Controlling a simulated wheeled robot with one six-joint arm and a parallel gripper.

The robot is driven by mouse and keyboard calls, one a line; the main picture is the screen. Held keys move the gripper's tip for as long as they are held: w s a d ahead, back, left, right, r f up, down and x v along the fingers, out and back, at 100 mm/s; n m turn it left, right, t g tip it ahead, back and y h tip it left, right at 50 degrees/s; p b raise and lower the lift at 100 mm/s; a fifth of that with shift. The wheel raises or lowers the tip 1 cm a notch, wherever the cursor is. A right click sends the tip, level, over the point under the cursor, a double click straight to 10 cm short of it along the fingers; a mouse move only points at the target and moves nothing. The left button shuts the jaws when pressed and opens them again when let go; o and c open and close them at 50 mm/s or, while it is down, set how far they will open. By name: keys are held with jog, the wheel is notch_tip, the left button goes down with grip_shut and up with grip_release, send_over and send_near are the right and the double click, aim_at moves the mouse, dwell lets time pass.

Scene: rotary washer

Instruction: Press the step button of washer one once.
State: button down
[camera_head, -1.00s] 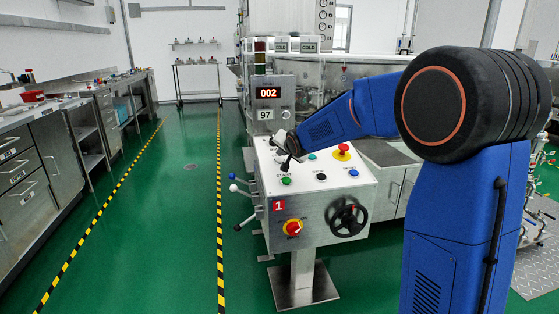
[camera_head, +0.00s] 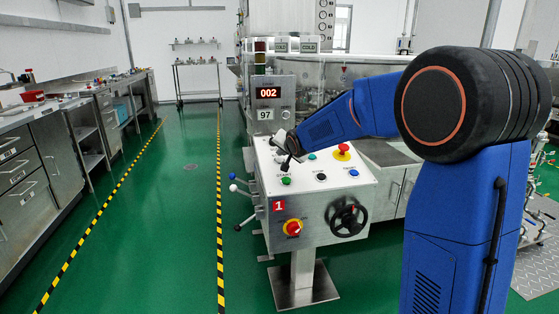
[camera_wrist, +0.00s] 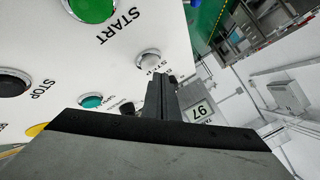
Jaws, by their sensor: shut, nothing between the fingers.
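Washer one's control panel (camera_head: 330,186) is a white sloped box with a red "1" label (camera_head: 278,205). In the wrist view the step button (camera_wrist: 148,58) is a pale round button in a metal ring, with its lettering partly hidden. My gripper (camera_wrist: 157,80) is shut and empty, its tips close beside the step button on the lettering side. I cannot tell whether they touch the panel. In the head view my gripper (camera_head: 288,160) is over the panel's upper left part and the step button is not clearly visible. The display (camera_head: 268,93) reads 002.
The green start button (camera_wrist: 92,6), black stop button (camera_wrist: 12,82) and a teal button (camera_wrist: 91,101) lie nearby. A red emergency knob (camera_head: 342,148), blue button (camera_head: 354,173), handwheel (camera_head: 347,217) and red-yellow rotary switch (camera_head: 293,228) are also on the box. Open green floor lies left.

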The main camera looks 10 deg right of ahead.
jog(key=shift+f, duration=0.1)
dwell(0.6)
jog(key=shift+w+f, duration=0.1)
jog(key=shift+f, duration=0.2)
jog(key=shift+w+f, duration=0.1)
jog(key=shift+f, duration=0.35)
dwell(0.8)
jog(key=shift+r, duration=0.1)
jog(key=shift+s+r, duration=0.2)
jog(key=shift+r, duration=0.65)
jog(key=r, duration=0.2)
jog(key=s+r, duration=0.1)
jog(key=r, duration=0.1)
jog(key=shift+s+r, duration=0.15)
jog(key=shift+r, duration=0.15)
jog(key=shift+s, duration=0.1)
dwell(0.6)
